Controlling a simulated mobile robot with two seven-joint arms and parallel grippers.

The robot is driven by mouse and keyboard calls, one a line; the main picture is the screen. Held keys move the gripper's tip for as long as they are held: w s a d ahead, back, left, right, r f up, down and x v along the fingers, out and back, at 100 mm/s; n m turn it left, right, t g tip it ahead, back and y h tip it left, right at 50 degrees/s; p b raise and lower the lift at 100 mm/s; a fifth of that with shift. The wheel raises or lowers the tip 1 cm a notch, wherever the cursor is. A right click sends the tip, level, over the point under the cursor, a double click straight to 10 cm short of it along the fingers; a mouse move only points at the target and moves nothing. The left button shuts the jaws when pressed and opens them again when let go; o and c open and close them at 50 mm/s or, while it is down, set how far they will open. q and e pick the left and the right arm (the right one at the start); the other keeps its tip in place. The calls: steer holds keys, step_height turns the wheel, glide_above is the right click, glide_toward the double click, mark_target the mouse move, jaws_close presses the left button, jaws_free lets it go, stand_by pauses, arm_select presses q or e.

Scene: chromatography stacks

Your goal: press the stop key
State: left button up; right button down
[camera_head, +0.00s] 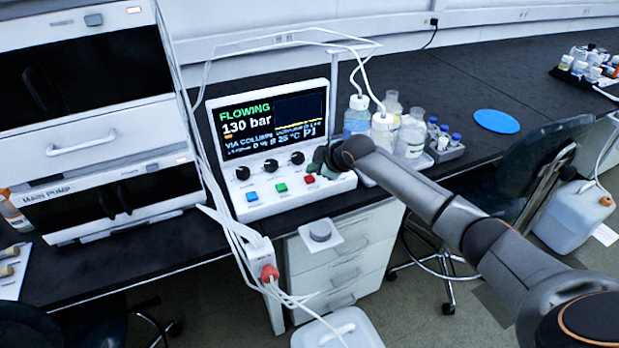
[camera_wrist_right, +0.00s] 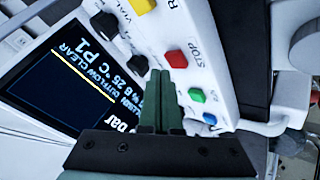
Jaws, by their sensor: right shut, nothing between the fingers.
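The stop key is a red square button (camera_head: 309,179) on the front of a white control box (camera_head: 262,212). In the right wrist view the red key (camera_wrist_right: 177,59) has the word STOP beside it. My right gripper (camera_head: 322,162) is over the right end of the control box. In the wrist view its two dark green fingers (camera_wrist_right: 160,74) are together and empty, with their tips just beside the red key. I cannot tell whether they touch the panel. The screen (camera_head: 265,122) reads FLOWING, 130 bar. My left gripper is not in view.
Green (camera_head: 281,187) and blue (camera_head: 252,196) keys sit left of the red one, with black knobs (camera_head: 271,166) above. A yellow key (camera_wrist_right: 142,6) shows in the wrist view. Bottles (camera_head: 412,134) stand behind my right arm. White instruments (camera_head: 90,110) are stacked at left.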

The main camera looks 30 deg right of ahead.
mark_target(313, 180)
steer(key=shift+f, duration=0.1)
stand_by(0.3)
steer(key=shift+f, duration=0.35)
steer(key=shift+f, duration=0.6)
stand_by(0.6)
steer(key=shift+r, duration=0.1)
steer(key=shift+r+p, duration=0.9)
step_height(313, 180, up, 5)
steer(key=p, duration=0.5)
steer(key=shift+r, duration=0.1)
